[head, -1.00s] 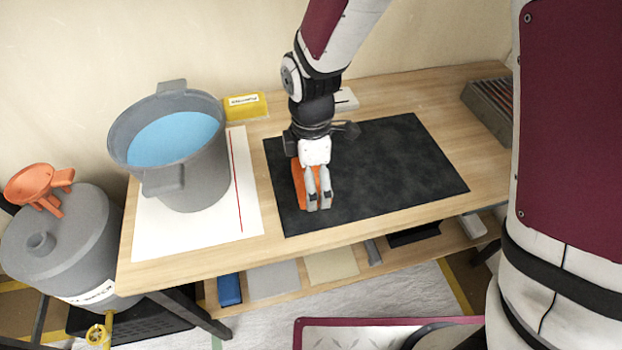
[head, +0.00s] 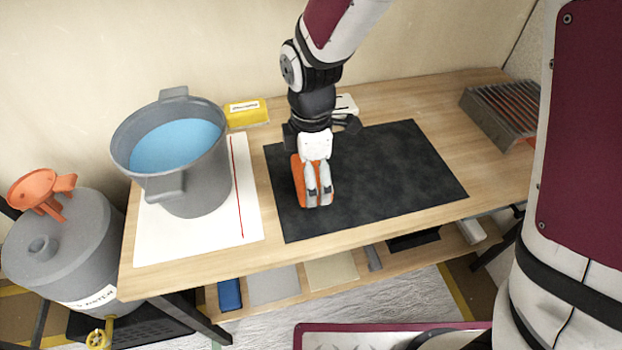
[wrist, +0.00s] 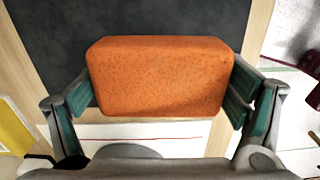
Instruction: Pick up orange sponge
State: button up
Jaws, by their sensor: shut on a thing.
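The orange sponge (head: 298,176) is at the left part of the black mat (head: 390,180) on the table. It is a rounded orange block, and my gripper partly covers it in the head view. My gripper (head: 319,194) points down and is shut on the sponge. In the wrist view the sponge (wrist: 160,76) sits between the two fingers of my gripper (wrist: 165,92), with a finger pad against each short end. I cannot tell clearly whether the sponge touches the mat or is just above it.
A grey bucket of blue liquid (head: 190,180) stands left on a white sheet (head: 150,240). A yellow box (head: 247,112) is behind. A slatted metal rack (head: 500,110) is at the right. The mat's right part is clear.

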jog(key=s+d+r+b, duration=0.1)
jog(key=s+d+b, duration=0.1)
jog(key=s, duration=0.5)
jog(key=s+d+r+b, duration=0.1)
jog(key=s+d+b, duration=0.1)
jog(key=s, duration=0.6)
jog(key=shift+s+d+b, duration=0.15)
jog(key=shift+d+b, duration=0.05)
jog(key=shift+b, duration=0.55)
